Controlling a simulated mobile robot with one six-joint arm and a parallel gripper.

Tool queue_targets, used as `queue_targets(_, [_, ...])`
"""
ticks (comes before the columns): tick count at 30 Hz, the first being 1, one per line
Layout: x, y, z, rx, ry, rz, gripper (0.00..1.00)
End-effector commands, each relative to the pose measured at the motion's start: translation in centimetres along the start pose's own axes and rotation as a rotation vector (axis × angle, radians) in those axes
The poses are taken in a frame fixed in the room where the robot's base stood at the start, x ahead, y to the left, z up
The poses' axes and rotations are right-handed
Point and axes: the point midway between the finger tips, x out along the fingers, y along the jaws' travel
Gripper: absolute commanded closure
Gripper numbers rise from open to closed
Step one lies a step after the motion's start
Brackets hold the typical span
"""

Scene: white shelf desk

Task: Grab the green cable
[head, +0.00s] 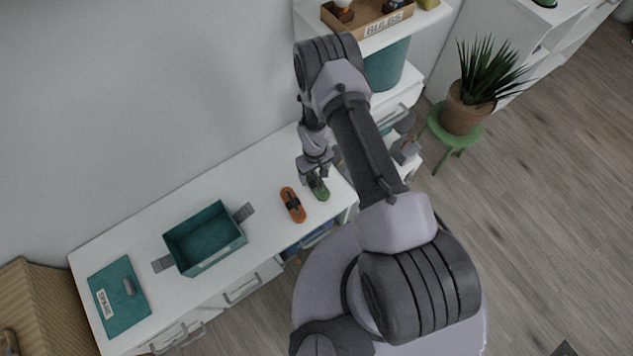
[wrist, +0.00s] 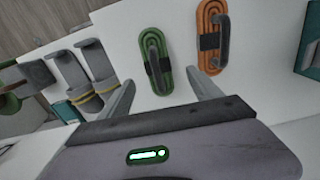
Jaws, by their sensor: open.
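The green cable (head: 319,188) is a coiled bundle with a dark band and a grey handle, lying on the white desk. In the wrist view the green cable (wrist: 155,62) lies ahead of the fingertips, roughly between their lines. My gripper (head: 314,172) is above the desk at the green cable, partly covering it in the head view. In the wrist view my gripper (wrist: 160,88) is open, its two fingers apart with nothing held. I cannot tell the exact height gap.
An orange cable (head: 292,205) lies close beside the green one, and also shows in the wrist view (wrist: 211,35). A teal open box (head: 236,241) and its teal lid marked SPARE (head: 128,311) are further left on the desk (head: 265,180). Grey holders (wrist: 88,75) stand to the other side.

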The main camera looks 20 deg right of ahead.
Motion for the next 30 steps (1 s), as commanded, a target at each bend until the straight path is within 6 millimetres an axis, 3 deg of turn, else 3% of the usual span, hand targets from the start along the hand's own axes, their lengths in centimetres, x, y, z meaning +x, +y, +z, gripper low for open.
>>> queue_targets(1, [1.4, 0.0, 0.1, 0.001, -0.001, 0.000, 0.26])
queue_targets(8, [3.6, 0.1, 0.1, 0.002, -0.001, 0.000, 0.26])
queue_targets(14, [7.6, 0.3, 0.3, 0.002, -0.001, -0.001, 0.26])
queue_targets(21, [7.7, 0.3, 0.2, 0.002, 0.000, 0.000, 0.28])
queue_targets(30, [7.7, 0.3, 0.2, 0.002, 0.000, 0.000, 0.87])
